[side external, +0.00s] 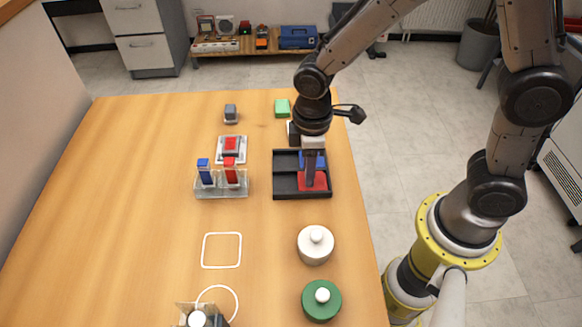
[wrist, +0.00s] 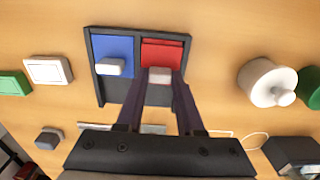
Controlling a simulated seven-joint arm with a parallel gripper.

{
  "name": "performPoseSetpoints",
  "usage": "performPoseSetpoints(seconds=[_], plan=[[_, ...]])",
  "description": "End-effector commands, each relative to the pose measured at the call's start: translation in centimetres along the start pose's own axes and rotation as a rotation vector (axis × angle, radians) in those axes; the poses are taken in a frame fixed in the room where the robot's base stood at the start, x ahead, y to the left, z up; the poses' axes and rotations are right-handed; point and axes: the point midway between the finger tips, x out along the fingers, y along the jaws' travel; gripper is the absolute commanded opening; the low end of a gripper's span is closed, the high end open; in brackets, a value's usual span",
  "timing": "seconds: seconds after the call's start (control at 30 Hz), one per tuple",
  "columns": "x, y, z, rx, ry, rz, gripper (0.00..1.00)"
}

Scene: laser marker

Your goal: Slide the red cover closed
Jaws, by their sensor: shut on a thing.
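A black tray (side external: 276,190) with two lanes lies at the right side of the table; it also shows in the wrist view (wrist: 90,61). One lane holds the red cover (side external: 320,184), with a pale knob (wrist: 160,75). In the wrist view the red cover (wrist: 165,54) sits at the upper end of its lane. My gripper (side external: 311,184) points down over the red cover. Its fingers (wrist: 160,80) are shut on the red cover's knob, one on each side. The lane's lower end is partly hidden by the fingers.
The blue cover (wrist: 112,47) with its own knob sits in the neighbouring lane. Left of the tray stand a clear rack (side external: 207,190) with blue and red pieces and a red-button switch (side external: 231,146). White (side external: 315,245) and green (side external: 321,300) lidded pots stand nearer the front.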

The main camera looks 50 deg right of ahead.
Motion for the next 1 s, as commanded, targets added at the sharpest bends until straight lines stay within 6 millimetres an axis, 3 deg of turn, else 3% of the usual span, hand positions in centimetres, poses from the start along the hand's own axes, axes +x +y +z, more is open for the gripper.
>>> performPoseSetpoints(seconds=[0.4, 0.43, 0.6, 1.0], plan=[[-0.09, 0.04, 1.23, 0.0, -0.002, 0.001, 0.0], [-0.08, 0.04, 1.25, 0.0, -0.002, 0.001, 0.38], [-0.05, 0.02, 1.21, 0.0, -0.002, 0.001, 0.68], [-0.69, 0.03, 1.04, 0.0, 0.002, 0.001, 0.68]])
